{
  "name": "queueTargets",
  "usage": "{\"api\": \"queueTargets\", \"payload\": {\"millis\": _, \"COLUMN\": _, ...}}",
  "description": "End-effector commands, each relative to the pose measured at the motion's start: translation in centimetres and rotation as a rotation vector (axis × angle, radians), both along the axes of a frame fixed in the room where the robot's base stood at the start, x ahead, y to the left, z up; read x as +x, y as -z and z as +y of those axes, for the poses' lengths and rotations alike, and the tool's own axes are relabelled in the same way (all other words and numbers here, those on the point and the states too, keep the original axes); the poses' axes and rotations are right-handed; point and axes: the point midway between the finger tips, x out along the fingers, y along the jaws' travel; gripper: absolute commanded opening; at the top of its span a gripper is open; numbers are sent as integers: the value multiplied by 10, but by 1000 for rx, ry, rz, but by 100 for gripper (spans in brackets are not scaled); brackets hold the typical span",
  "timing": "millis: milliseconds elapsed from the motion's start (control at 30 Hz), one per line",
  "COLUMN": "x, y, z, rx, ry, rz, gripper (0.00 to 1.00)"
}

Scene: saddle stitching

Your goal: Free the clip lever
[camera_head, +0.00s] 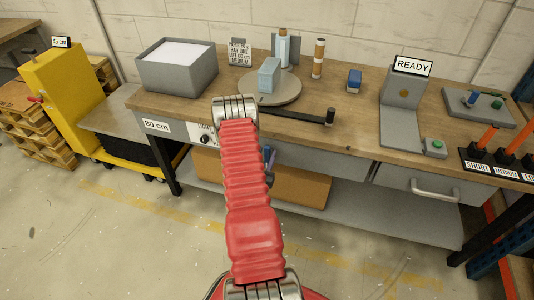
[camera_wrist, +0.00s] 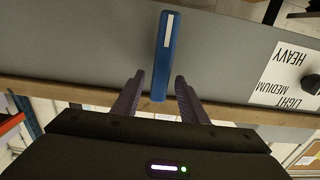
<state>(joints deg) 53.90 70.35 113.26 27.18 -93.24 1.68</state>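A blue lever (camera_wrist: 165,50) with a white stripe stands out against a grey panel (camera_wrist: 85,45) in the wrist view. I take it to be the clip lever. My gripper (camera_wrist: 159,80) is open, one dark finger on each side of the lever's near end. A gap shows on both sides, so the fingers do not seem to grip it. In the head view a small blue part (camera_head: 267,155) shows beside my red arm, below the bench front edge. My arm hides most of that spot and my gripper there.
A dial (camera_head: 204,138) labelled heavy, medium, light sits left of my arm; its label (camera_wrist: 285,75) is right in the wrist view. The bench top (camera_head: 350,130) carries a grey bin (camera_head: 178,85), a round turntable (camera_head: 283,92) and a black bar (camera_head: 290,115). Open floor lies in front.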

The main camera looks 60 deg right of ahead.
Motion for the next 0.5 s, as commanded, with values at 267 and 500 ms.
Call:
{"api": "queueTargets", "payload": {"millis": 267, "x": 2, "y": 0, "z": -17, "rx": 1, "ry": 1, "rz": 1, "gripper": 39}}
{"api": "queueTargets", "payload": {"millis": 500, "x": 2, "y": 0, "z": -17, "rx": 1, "ry": 0, "rz": 1, "gripper": 38}}
